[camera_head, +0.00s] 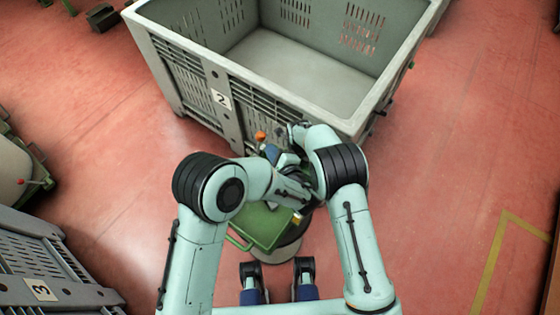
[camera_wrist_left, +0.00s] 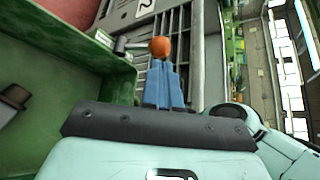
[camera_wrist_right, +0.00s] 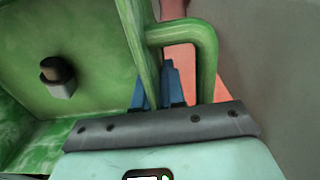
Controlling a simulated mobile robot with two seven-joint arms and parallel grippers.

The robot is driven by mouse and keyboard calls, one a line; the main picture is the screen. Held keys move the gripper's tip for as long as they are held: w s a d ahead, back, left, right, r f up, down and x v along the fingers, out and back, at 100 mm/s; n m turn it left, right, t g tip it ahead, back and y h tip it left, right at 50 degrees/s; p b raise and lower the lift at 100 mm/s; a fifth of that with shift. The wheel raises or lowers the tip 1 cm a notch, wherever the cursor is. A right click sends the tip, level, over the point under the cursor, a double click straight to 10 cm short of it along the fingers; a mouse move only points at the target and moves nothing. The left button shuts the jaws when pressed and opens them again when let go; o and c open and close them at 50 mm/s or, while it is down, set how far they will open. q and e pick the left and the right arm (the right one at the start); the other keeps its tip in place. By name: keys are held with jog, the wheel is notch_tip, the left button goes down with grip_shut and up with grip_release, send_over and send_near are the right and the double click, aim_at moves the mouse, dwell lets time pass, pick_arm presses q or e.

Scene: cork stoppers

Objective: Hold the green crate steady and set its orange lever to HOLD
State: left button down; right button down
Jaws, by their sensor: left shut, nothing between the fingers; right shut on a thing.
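The green crate (camera_head: 262,226) is in front of me, partly hidden under my arms. Its lever's orange knob (camera_head: 260,136) stands at its far side; in the left wrist view the knob (camera_wrist_left: 160,47) shows just beyond the fingertips. My left gripper (camera_head: 271,153) is shut and empty, its blue fingers (camera_wrist_left: 163,80) pointing at the knob; I cannot tell whether they touch it. No HOLD mark is readable.
A large grey bin (camera_head: 186,84) marked 2 stands close behind the crate. Another grey bin (camera_head: 40,262) marked 3 is at the lower left. A dark-topped peg (camera_wrist_right: 57,72) is on the green crate. Red floor (camera_head: 450,150) is clear to the right.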

aim_at(262, 140)
pick_arm(q)
jog(key=shift+x, duration=2.25)
jog(key=shift+w+d+f, duration=0.15)
jog(key=shift+w, duration=0.3)
jog(key=shift+w+d+f, duration=0.15)
jog(key=shift+w, duration=0.25)
pick_arm(e)
jog(key=shift+s+a, duration=0.2)
jog(key=shift+a, duration=0.05)
pick_arm(q)
jog(key=shift+s, duration=0.15)
pick_arm(e)
jog(key=shift+s+f, duration=0.1)
pick_arm(q)
jog(key=shift+s+a+r, duration=0.1)
jog(key=shift+s+a, duration=0.35)
jog(key=shift+s, duration=0.1)
pick_arm(e)
jog(key=shift+w+d, duration=0.2)
jog(key=shift+d, duration=0.15)
pick_arm(q)
jog(key=v, duration=1.4)
jog(key=shift+w+d+r, duration=0.25)
jog(key=shift+w+r, duration=0.05)
jog(key=shift+r, duration=0.1)
